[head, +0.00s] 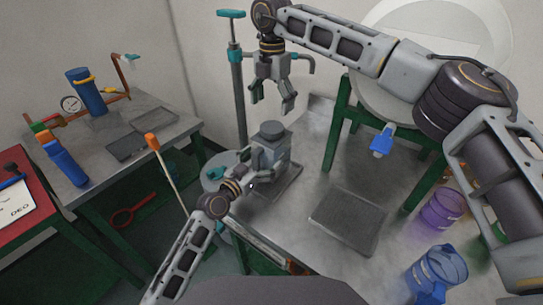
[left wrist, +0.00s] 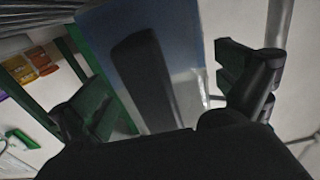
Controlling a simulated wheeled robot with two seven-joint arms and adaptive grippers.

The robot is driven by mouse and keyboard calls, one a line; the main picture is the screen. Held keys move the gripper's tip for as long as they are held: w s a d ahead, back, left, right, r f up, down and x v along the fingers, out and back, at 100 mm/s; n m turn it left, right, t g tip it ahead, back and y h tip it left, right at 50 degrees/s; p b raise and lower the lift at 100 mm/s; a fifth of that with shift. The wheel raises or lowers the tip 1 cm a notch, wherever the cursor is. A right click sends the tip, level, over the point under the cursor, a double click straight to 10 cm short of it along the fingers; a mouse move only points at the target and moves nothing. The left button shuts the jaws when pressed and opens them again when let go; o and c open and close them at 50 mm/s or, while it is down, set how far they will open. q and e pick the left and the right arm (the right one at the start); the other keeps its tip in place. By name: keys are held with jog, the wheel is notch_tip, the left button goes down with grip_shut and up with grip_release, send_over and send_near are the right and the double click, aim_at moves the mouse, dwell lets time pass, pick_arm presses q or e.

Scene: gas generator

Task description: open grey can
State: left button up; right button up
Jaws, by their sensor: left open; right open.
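A flat grey tray (head: 347,220) lies on the table right of the can. A blue jug (head: 437,272) and a purple container (head: 443,209) stand at the right. A teal-topped post (head: 237,70) rises behind the can. A green-legged stand (head: 340,120) is behind right.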

pick_arm(q)
jog(key=shift+w+d, duration=0.25)
jog(key=shift+w, duration=0.1)
